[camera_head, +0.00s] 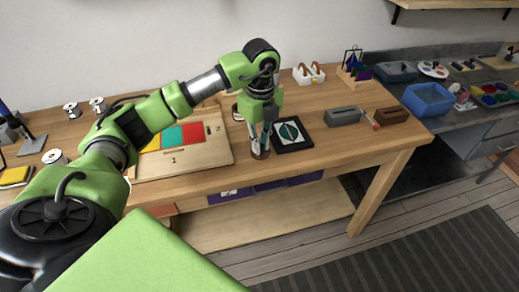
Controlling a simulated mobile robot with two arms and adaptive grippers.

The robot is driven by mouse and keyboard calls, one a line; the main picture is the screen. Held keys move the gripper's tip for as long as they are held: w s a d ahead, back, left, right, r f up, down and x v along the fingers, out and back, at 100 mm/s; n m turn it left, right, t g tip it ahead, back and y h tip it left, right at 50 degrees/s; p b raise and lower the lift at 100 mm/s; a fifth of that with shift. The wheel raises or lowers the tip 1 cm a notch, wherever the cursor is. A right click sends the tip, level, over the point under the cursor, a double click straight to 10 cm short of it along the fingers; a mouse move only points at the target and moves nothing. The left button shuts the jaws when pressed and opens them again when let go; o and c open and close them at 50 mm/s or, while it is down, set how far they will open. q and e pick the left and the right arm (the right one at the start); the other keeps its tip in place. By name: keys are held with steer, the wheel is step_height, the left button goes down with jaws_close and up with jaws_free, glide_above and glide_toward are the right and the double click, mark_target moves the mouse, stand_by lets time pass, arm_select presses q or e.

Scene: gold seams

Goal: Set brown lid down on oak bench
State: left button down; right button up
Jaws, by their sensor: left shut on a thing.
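The oak bench (340,146) runs across the middle of the view. My left gripper (261,148) points down over the bench, near its front edge. It is shut on a small round brown thing, which looks like the brown lid (260,155). The fingers hide part of the lid. I cannot tell whether the lid touches the bench top or hangs just above it. My right gripper is not in view.
Right of the gripper lies a dark-framed panel (305,146) with a green design. Left is a wooden board (205,157) with coloured panels. A grey block (342,117) and a brown box (391,116) stand further right. Bare wood lies between.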

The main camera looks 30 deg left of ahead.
arm_select(q)
step_height(320, 180, down, 2)
steer(key=shift+s+a+f+p, duration=0.15)
steer(key=shift+f+p, duration=0.1)
steer(key=shift+p, duration=0.25)
steer(key=shift+f, duration=0.45)
steer(key=shift+f, duration=0.1)
steer(key=c, duration=2)
jaws_free()
steer(key=shift+c, duration=0.2)
